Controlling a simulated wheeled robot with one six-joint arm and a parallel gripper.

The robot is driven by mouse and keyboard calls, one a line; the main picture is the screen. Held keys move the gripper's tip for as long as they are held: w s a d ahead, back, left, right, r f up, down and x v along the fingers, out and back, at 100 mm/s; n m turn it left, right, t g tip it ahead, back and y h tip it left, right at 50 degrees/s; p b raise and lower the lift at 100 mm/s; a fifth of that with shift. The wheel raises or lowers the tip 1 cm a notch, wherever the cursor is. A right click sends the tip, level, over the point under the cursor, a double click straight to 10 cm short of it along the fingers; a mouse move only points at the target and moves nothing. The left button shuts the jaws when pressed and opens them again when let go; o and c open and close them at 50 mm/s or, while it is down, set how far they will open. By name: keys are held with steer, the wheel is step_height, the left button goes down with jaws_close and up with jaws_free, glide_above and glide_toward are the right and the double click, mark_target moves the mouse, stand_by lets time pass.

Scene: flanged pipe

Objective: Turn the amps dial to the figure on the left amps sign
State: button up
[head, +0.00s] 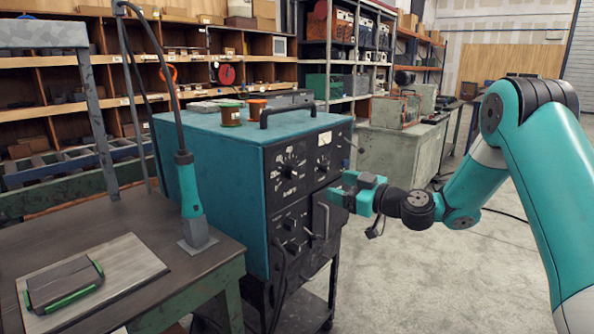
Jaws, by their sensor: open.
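A teal welding machine (208,158) with a black front panel stands in the middle of the head view. A large dial (288,171) with white figures around it is at the panel's upper left. A smaller dial (322,164) is to its right, and another dial (291,246) is below. I cannot tell which is the amps dial; their figures are too small to read. I cannot make out an amps sign. My gripper (338,190) is open, in front of the panel's right side, to the right of the large dial. It partly covers the panel; I see no contact.
A bench (190,270) at the left holds a torch (189,195) on a stand and a board (120,266) with a green-edged block. Two spools (231,115) and a black handle (287,108) are on the machine. Handles and cables jut from its front.

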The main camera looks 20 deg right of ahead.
mark_target(296, 173)
steer(key=p+x, duration=0.4)
steer(key=x, duration=1)
steer(key=shift+c, duration=0.5)
steer(key=c, duration=0.8)
steer(key=shift+c, duration=0.2)
